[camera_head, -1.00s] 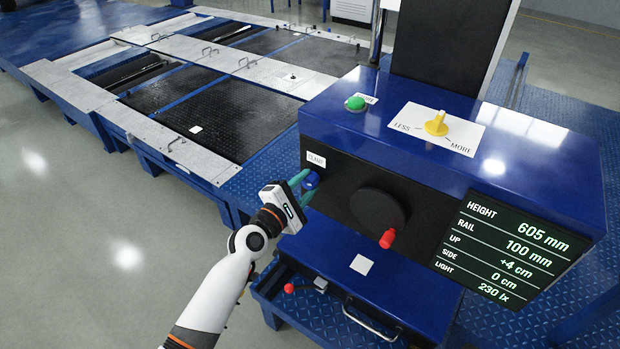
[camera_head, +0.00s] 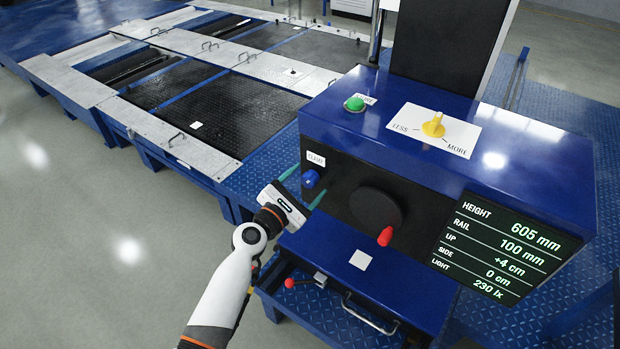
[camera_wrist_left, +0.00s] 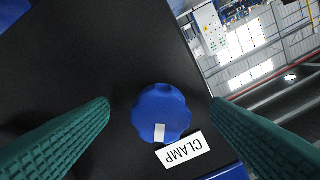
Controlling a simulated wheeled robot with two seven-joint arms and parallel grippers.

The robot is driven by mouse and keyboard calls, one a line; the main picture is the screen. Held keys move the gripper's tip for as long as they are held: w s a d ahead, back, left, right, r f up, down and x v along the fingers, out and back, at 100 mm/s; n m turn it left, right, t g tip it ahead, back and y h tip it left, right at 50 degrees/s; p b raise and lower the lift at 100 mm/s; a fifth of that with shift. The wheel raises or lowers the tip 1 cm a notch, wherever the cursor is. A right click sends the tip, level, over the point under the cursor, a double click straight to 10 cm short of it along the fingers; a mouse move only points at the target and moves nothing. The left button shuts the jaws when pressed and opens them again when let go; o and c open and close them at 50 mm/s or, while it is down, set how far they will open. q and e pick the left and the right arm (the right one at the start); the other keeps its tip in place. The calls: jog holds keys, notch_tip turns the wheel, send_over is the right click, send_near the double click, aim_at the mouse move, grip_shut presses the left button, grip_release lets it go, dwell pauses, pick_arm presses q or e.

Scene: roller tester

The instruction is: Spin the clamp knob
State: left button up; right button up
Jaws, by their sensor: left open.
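In that view the knob (camera_wrist_left: 161,114) is lobed with a white mark and lies between the two green fingers, apart from both. My left gripper (camera_head: 303,186) is open and empty, its fingers pointing at the console face around the knob. My right gripper is not in view.
The console (camera_head: 470,180) also carries a green button (camera_head: 355,103), a yellow knob (camera_head: 433,125), a black wheel with a red handle (camera_head: 385,236) and a display (camera_head: 505,248). A blue drawer unit with a handle (camera_head: 370,315) stands below. Open floor lies left.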

pick_arm(q)
jog(key=p+v, duration=0.1)
jog(key=v, duration=0.5)
jog(key=shift+w, duration=0.1)
dwell(0.6)
jog(key=s+a+f+m+g+y, duration=0.25)
jog(key=s+f+m, duration=0.2)
jog(key=f, duration=0.65)
jog(key=s+a+f+m+g+y, duration=0.2)
jog(key=s+a+f+m, duration=0.3)
jog(key=f, duration=0.7)
jog(key=s+a+f+m+g+y, duration=0.2)
jog(key=s+f, duration=0.5)
jog(key=f, duration=0.4)
jog(key=s+a+f+m+g+y, duration=0.1)
jog(key=s+a+f+m+g, duration=0.1)
jog(key=s, duration=0.8)
jog(key=s+a+f+m+g+y, duration=0.1)
jog(key=s+a+f+m, duration=0.4)
jog(key=s, duration=0.6)
jog(key=s+a+f+m+g+y, duration=0.2)
jog(key=s+a+f+m+g, duration=0.1)
jog(key=s+f+m, duration=0.4)
jog(key=s+f+g, duration=0.1)
jog(key=s+f, duration=0.1)
jog(key=s, duration=0.2)
jog(key=shift+s+a, duration=0.25)
jog(key=shift+a, duration=0.1)
